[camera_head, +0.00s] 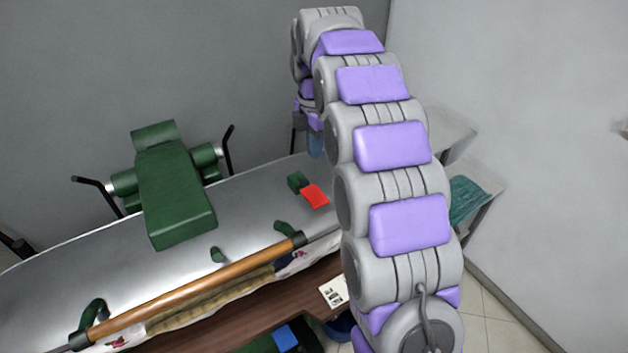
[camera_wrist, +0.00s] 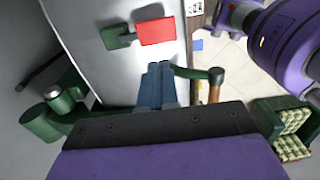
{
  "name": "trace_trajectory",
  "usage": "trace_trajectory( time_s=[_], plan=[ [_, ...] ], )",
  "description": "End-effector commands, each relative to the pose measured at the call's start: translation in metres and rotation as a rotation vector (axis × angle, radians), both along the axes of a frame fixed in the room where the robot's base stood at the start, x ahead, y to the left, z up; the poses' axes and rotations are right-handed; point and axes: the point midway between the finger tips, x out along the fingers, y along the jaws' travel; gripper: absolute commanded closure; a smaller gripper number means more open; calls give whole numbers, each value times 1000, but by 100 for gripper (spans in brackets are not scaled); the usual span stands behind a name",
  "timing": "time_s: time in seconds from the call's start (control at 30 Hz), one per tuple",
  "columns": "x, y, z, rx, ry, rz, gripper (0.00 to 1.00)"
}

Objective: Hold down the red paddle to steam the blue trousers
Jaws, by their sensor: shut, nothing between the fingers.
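The red paddle (camera_head: 315,196) sits on a green bracket (camera_head: 297,182) on top of the press's metal lid (camera_head: 250,210). In the wrist view the paddle (camera_wrist: 157,31) lies just beyond my fingertips. My gripper (camera_head: 315,148) is at the far end of my arm, behind the paddle and partly hidden by my arm. Its blue fingers are together and empty in the wrist view (camera_wrist: 158,66), pointing toward the paddle with a gap between. I cannot make out the blue trousers; patterned padding (camera_head: 215,300) shows under the lid.
A wooden handle bar (camera_head: 190,290) runs along the lid's front edge. A large green mechanism (camera_head: 173,195) stands on the lid at left. A white card (camera_head: 334,292) lies on the brown shelf. Grey walls close in behind and right.

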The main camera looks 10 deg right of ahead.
Motion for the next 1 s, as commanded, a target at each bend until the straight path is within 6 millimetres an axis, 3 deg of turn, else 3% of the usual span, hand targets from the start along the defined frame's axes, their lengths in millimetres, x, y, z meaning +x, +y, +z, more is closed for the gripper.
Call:
trace_trajectory(
  time_s=[0.17,0.7,1.0],
  plan=[
    [-2,-1,-16,1,6,-1,100],
    [-3,-1,-115,1,4,-2,100],
    [-3,-1,-138,0,3,-1,100]
  ],
)
